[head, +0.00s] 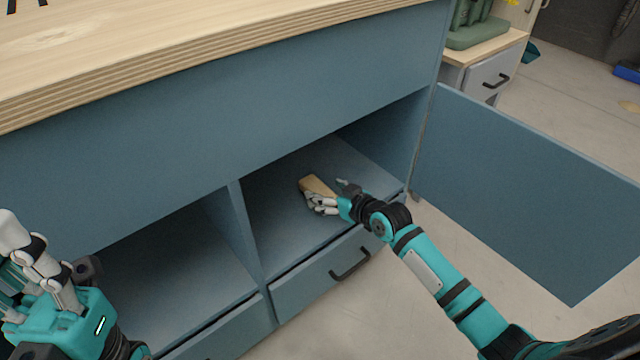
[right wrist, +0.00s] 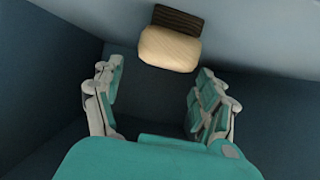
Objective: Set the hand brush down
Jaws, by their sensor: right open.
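The hand brush (head: 316,184) lies on the floor of the right compartment of the blue cabinet; its pale wooden body shows. In the right wrist view the brush (right wrist: 168,48) shows a pale wooden block with a dark bristle strip along one side. My right gripper (head: 322,204) is inside that compartment, just in front of the brush. In the right wrist view my right gripper (right wrist: 160,100) is open, with a gap between its fingers and the brush beyond the fingertips. My left gripper (head: 30,255) is at the lower left, outside the cabinet; its fingers overlap and their opening is unclear.
The blue cabinet (head: 230,120) has a wooden top and a divider (head: 245,230) between two open compartments. A door (head: 520,190) stands open at the right. A drawer with a black handle (head: 350,265) is below the right compartment. Compartment floor around the brush is clear.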

